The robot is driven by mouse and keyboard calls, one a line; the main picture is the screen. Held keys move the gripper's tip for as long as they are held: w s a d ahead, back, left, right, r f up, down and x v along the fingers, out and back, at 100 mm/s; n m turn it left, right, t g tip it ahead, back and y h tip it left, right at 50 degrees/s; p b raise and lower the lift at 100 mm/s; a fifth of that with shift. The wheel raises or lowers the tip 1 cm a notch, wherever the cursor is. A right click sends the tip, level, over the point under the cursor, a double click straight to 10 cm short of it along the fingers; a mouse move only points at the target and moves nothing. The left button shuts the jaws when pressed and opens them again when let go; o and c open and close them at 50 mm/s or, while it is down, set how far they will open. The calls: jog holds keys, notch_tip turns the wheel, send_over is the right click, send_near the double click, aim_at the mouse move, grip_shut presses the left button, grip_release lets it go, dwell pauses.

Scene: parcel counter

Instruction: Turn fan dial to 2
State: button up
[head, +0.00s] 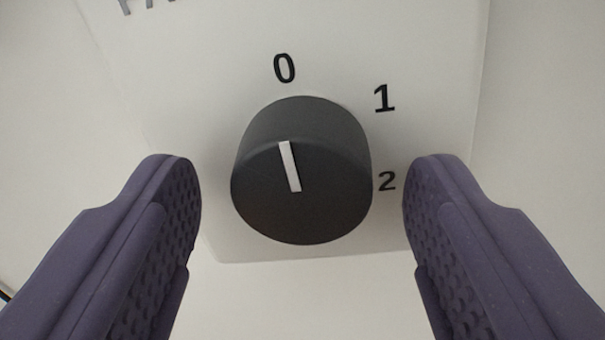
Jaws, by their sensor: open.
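The fan dial (325,200) is a dark grey round knob with a white pointer line (289,166). The line points up and slightly left, toward the 0 mark (285,68). The 1 mark (384,98) is at the upper right of the knob, and the 2 mark (387,181) is at its right. My gripper (302,195) is open, with one purple textured finger on each side of the knob. A gap shows between each finger and the knob, so neither appears to touch it.
The knob sits on a pale panel plate (190,60) with cut-off lettering at the top left. A plain pale wall (550,120) surrounds the plate. No other obstacle shows near the knob.

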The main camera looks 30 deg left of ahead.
jog(key=c, duration=1.1)
jog(key=shift+o, duration=0.2)
jog(key=shift+f, duration=0.1)
